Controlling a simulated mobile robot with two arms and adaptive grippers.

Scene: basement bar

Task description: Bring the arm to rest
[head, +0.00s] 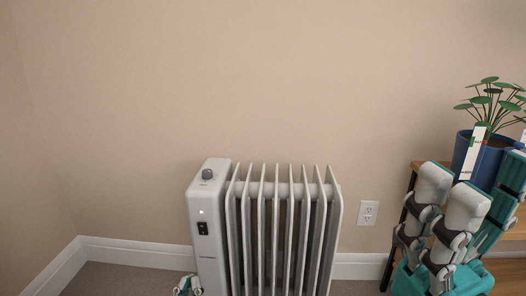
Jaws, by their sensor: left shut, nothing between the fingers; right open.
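My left gripper (188,285) shows only as a small teal, grey and white piece at the bottom edge, in front of the heater's lower left corner. It is shut with nothing in it, and most of it is out of frame. My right gripper (450,197) is large at the lower right, teal with grey joints and two pale fingers pointing up. It is open and empty, in front of a wooden table, and hides part of it. I cannot tell whether it touches the table.
A white oil heater (208,240) with several fins stands against the beige wall; a small light glows on its panel. A wall outlet (368,212) is right of it. A blue pot (462,152) with a leafy plant (493,100) stands on the wooden table (413,180). Carpet at lower left is clear.

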